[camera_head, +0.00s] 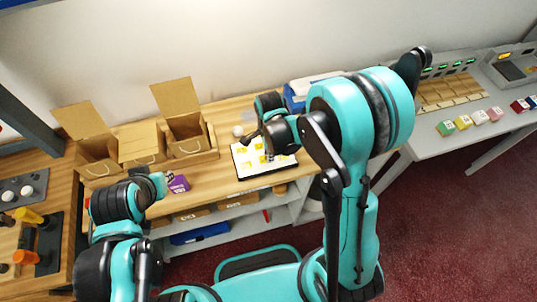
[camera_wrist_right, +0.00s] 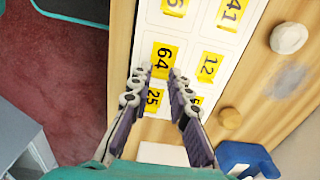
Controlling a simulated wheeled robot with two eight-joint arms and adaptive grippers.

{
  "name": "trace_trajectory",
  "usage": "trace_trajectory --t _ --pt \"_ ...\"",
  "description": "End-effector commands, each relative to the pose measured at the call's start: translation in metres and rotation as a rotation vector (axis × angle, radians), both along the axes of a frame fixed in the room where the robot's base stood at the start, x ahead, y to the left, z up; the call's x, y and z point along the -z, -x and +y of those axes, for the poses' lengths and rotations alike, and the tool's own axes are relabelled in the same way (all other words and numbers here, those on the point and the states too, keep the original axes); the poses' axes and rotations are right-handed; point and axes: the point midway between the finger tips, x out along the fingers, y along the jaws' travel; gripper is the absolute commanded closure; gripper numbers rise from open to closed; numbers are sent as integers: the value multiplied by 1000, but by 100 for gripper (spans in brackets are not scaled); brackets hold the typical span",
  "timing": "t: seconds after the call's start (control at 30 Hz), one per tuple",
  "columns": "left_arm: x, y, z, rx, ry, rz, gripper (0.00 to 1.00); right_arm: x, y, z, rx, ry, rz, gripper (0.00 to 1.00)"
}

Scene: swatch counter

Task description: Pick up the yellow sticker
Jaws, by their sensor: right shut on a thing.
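A white sheet (camera_head: 241,168) with several numbered yellow stickers lies on the wooden counter, and it also shows in the right wrist view (camera_wrist_right: 190,40). My right gripper (camera_head: 249,139) is over the sheet. In the right wrist view its two fingertips (camera_wrist_right: 160,76) stand on either side of the yellow sticker marked 64 (camera_wrist_right: 163,58), and it is shut on that sticker. A sticker marked 25 (camera_wrist_right: 153,100) shows between the fingers, and one marked 12 (camera_wrist_right: 208,66) lies to the right. My left gripper (camera_head: 163,180) is beside a purple box (camera_head: 179,184); its fingers are too small to read.
Open cardboard boxes (camera_head: 185,140) stand on the counter at left. A white round object (camera_wrist_right: 289,38) and a blue object (camera_wrist_right: 245,155) lie near the sheet. Orange-handled tools (camera_head: 28,216) are at far left. A grey side table (camera_head: 465,140) with colored blocks is at right.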

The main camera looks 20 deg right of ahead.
Motion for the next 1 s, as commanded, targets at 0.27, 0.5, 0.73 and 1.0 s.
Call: trace_trajectory --t 0.27,0.5,0.73,1.0 --pt "-17 0 0 0 0 0 76 -47 14 -27 7 0 0 90" --pt "-28 0 0 0 0 0 76 -78 37 -75 6 0 0 90" --pt "-34 0 0 0 0 0 76 -94 49 -100 2 0 0 90" --pt "-46 0 0 0 0 0 76 -111 52 -105 0 0 0 90"
